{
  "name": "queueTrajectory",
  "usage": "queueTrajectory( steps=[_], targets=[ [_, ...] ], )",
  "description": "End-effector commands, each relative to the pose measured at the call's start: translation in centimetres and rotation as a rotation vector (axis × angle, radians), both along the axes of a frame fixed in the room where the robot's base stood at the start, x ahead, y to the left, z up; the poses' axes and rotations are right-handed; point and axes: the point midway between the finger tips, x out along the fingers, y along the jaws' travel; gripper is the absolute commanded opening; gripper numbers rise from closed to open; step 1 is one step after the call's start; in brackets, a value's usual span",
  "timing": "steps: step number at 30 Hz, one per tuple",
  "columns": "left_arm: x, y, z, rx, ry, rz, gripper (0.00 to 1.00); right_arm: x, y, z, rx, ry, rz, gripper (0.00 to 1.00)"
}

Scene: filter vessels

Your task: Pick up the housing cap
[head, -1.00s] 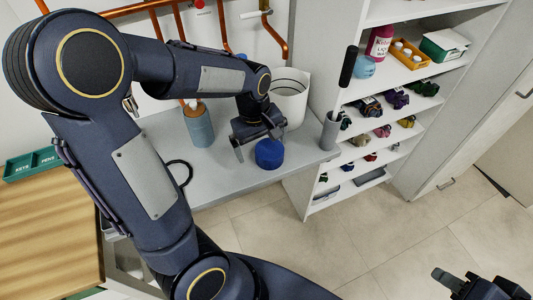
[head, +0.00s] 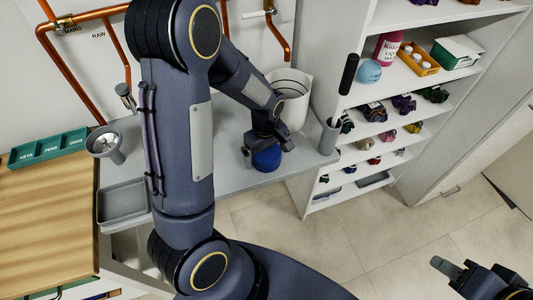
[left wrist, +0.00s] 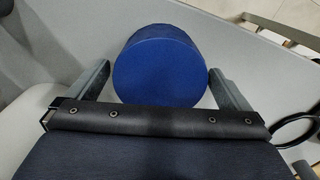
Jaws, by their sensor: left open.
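The housing cap appears to be the blue round cylinder (head: 267,160) standing on the grey bench near its front edge. It also shows in the left wrist view (left wrist: 158,65), at the top middle. My left gripper (head: 262,147) is at the cap from above and behind. In the left wrist view my left gripper (left wrist: 158,72) is open, with one finger on each side of the cap. Small gaps seem to show beside it, and I cannot tell whether either finger touches it. My right gripper (head: 475,280) is at the lower right, far from the bench; its jaw opening is unclear.
A white bucket (head: 291,105) stands behind the cap. A grey holder (head: 329,137) with a black-handled tool is at the bench's right end, beside the shelves (head: 395,125). A grey tray (head: 123,203) and a funnel-like cup (head: 105,145) are at left. A black ring (left wrist: 293,130) lies near the cap.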

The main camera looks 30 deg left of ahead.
Motion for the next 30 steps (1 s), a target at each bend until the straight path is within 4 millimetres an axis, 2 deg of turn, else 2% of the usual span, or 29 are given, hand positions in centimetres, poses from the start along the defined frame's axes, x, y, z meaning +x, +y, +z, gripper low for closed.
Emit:
queueTrajectory(
  steps=[3,13,23,26,30],
  targets=[
    [0.0,0.0,0.0,0.0,0.0,0.0,0.97,0.0,0.0,0.0,0.0,0.0,0.0,0.36],
    [0.0,0.0,0.1,0.0,0.0,0.0,0.54,0.0,0.0,0.0,0.0,0.0,0.0,0.36],
    [0.0,0.0,0.4,0.0,-0.001,0.0,0.54,0.0,0.0,0.0,0.0,0.0,0.0,0.36],
    [0.1,0.0,1.2,0.0,-0.004,0.0,0.54,0.0,0.0,0.0,0.0,0.0,0.0,0.36],
    [0.2,0.0,3.5,-0.001,-0.008,-0.001,0.54,0.0,0.0,-0.1,0.0,0.0,0.0,0.36]
  ],
)
